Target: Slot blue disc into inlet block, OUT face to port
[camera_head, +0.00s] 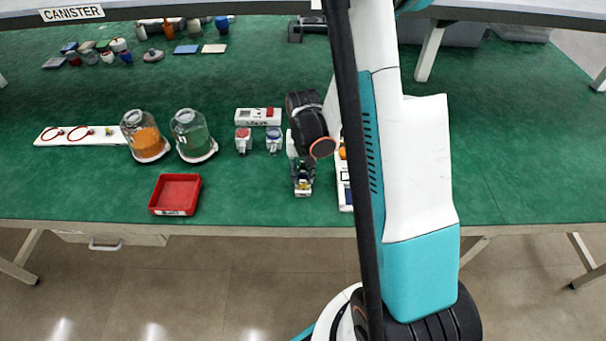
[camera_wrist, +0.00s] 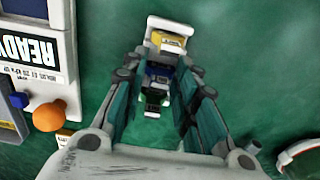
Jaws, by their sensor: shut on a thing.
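My gripper (camera_wrist: 160,68) reaches down at the front middle of the table, its teal-lined fingers shut on a small blue piece, which looks like the blue disc (camera_wrist: 158,73). Which face is OUT cannot be read. Just beyond the fingertips is a white block with a yellow top (camera_wrist: 170,42), probably the inlet block; it also shows in the head view (camera_head: 303,193) below my gripper (camera_head: 303,175).
A white unit marked READY (camera_wrist: 35,55) with an orange knob (camera_wrist: 48,115) stands close left in the wrist view. A red tray (camera_head: 176,194), two glass canisters (camera_head: 146,136) (camera_head: 193,136) and two small jars (camera_head: 243,140) (camera_head: 273,139) are left. Green table (camera_head: 510,160) is clear right.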

